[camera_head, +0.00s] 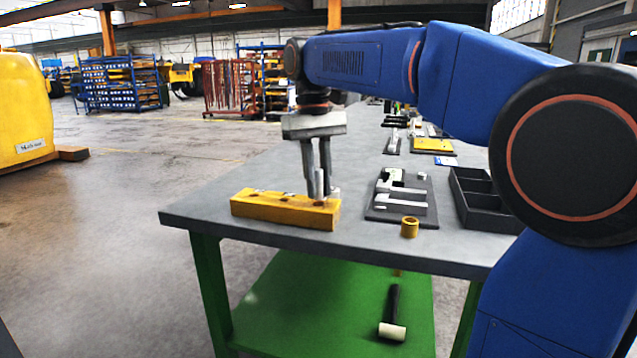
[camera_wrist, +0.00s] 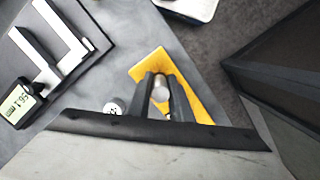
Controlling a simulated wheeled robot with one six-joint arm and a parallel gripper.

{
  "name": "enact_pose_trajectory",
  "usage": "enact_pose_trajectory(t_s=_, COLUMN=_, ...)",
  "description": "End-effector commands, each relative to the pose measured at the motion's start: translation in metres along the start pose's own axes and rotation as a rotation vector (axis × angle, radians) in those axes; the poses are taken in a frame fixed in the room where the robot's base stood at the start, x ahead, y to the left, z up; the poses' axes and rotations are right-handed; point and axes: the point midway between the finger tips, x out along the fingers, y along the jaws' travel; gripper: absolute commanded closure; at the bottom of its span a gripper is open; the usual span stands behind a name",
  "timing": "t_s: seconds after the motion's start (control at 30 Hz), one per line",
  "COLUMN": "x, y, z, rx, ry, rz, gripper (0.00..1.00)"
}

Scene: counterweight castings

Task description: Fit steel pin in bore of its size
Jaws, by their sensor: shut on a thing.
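The yellow block (camera_head: 270,208) with bores in its top lies near the front left corner of the grey table; part of it shows in the wrist view (camera_wrist: 205,100). My gripper (camera_head: 318,192) points down over the block's right end, shut on a steel pin (camera_wrist: 160,92), a bright cylinder between the fingers. The pin's lower end is close to the block's top near the right-hand bore; I cannot tell whether it is inside. A small round pale thing (camera_wrist: 113,108) with dark marks stands beside the fingers in the wrist view.
A dark board (camera_head: 376,212) with a caliper lies right of the block; its display (camera_wrist: 18,102) shows in the wrist view. A black divided tray (camera_head: 478,205) is farther right. A mallet (camera_head: 392,318) lies on the green shelf.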

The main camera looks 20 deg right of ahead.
Motion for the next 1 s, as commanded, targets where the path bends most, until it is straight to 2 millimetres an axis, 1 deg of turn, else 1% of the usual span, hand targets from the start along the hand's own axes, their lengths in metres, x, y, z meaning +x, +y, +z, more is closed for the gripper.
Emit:
enact_pose_trajectory(t_s=0.57, x=0.0000, y=0.0000, z=0.0001, rx=0.000, ry=0.000, rz=0.000, gripper=1.00)
enact_pose_trajectory(t_s=1.0, x=0.0081, y=0.0000, z=-0.0013, rx=0.000, ry=0.000, rz=0.000, gripper=1.00)
